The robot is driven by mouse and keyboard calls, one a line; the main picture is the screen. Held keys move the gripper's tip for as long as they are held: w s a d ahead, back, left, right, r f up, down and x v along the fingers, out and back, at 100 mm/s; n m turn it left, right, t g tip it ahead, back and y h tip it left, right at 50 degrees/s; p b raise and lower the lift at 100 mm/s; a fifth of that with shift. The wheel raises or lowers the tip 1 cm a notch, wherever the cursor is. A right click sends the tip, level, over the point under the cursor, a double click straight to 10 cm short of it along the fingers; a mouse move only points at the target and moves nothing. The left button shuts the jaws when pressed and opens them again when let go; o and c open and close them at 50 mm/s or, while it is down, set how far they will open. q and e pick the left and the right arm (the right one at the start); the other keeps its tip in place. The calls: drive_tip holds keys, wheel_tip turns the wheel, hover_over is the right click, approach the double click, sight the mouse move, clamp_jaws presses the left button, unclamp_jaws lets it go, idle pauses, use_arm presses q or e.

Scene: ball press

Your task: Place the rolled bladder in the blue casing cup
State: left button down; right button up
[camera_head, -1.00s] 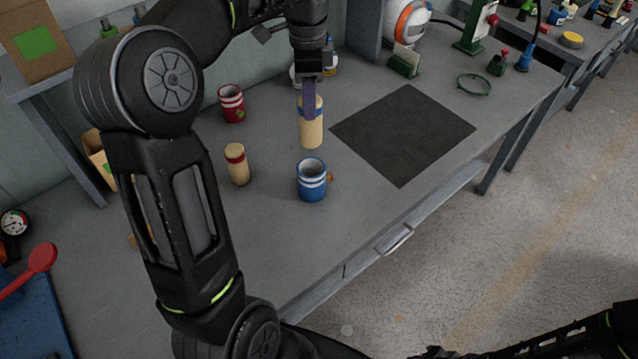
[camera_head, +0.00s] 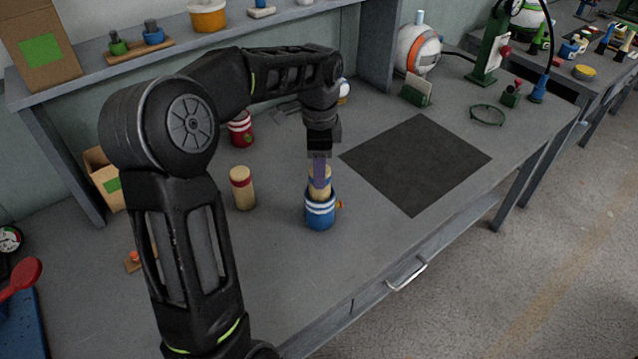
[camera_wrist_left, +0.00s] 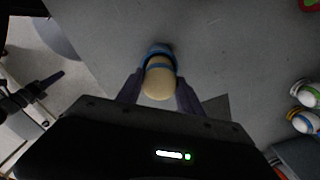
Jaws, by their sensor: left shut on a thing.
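The rolled bladder (camera_head: 319,180) is a cream roll with a blue band. My left gripper (camera_head: 320,178) is shut on it from above, and its fingers hide part of the roll. The bladder's lower end is inside the mouth of the blue casing cup (camera_head: 320,213), which is blue with white stripes and stands upright on the table. How deep the roll sits cannot be seen. In the left wrist view the bladder's cream end (camera_wrist_left: 159,82) shows between the fingers, with the cup (camera_wrist_left: 159,50) behind it. My right gripper is not in view.
A cream roll with a red band (camera_head: 243,190) stands left of the blue cup. A red striped cup (camera_head: 240,130) is behind, partly covered by my arm. A dark square mat (camera_head: 415,163) lies to the right. The table front is clear.

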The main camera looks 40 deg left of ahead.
use_arm(q)
drive_tip(key=shift+f, duration=2.25)
